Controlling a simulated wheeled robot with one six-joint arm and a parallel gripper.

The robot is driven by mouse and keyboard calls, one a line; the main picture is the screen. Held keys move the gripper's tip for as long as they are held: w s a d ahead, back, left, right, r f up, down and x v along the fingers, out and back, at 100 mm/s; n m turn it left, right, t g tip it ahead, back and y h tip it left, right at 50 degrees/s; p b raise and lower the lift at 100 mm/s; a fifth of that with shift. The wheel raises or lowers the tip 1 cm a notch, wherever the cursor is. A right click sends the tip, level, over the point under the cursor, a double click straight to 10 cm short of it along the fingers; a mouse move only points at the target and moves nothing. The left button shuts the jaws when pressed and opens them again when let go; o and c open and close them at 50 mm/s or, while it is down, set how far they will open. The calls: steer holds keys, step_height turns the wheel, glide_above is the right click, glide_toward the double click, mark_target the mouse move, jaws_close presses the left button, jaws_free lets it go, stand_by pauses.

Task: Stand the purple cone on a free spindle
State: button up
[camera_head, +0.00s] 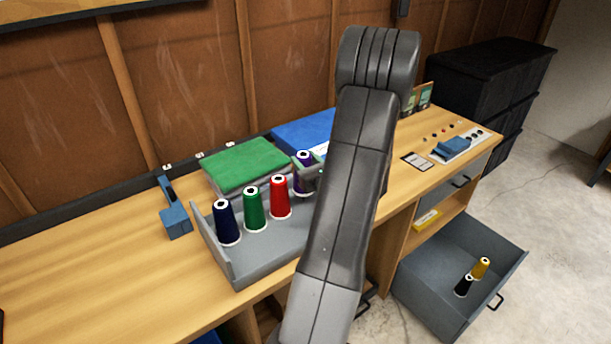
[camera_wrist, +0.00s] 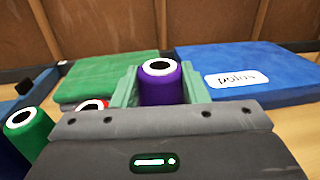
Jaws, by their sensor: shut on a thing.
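The purple cone (camera_head: 302,186) is upright, just right of the red cone in the grey tray (camera_head: 247,273). My gripper (camera_head: 311,171) is shut on it, partly hidden behind my arm. In the wrist view the purple cone (camera_wrist: 161,91) stands between the two pale green jaws of my gripper (camera_wrist: 160,84). Its base is hidden, so I cannot tell whether it is on a spindle or above one. The navy cone (camera_head: 227,223), green cone (camera_head: 256,210) and red cone (camera_head: 280,198) stand in a row in the tray. No bare spindle shows; my arm covers the tray's right part.
Green (camera_head: 245,160) and blue (camera_head: 300,132) folded cloths lie behind the tray. A blue tool (camera_head: 175,219) stands left of it. An open drawer (camera_head: 425,290) at lower right holds a black cone (camera_head: 463,287) and a yellow cone (camera_head: 481,267). The bench's left is clear.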

steer(key=shift+f, duration=2.15)
steer(key=shift+f, duration=0.15)
steer(key=o, duration=1.3)
steer(key=shift+o, duration=0.2)
steer(key=shift+r, duration=0.25)
steer(key=b+v, duration=0.2)
steer(key=v, duration=1)
steer(key=shift+f, duration=0.15)
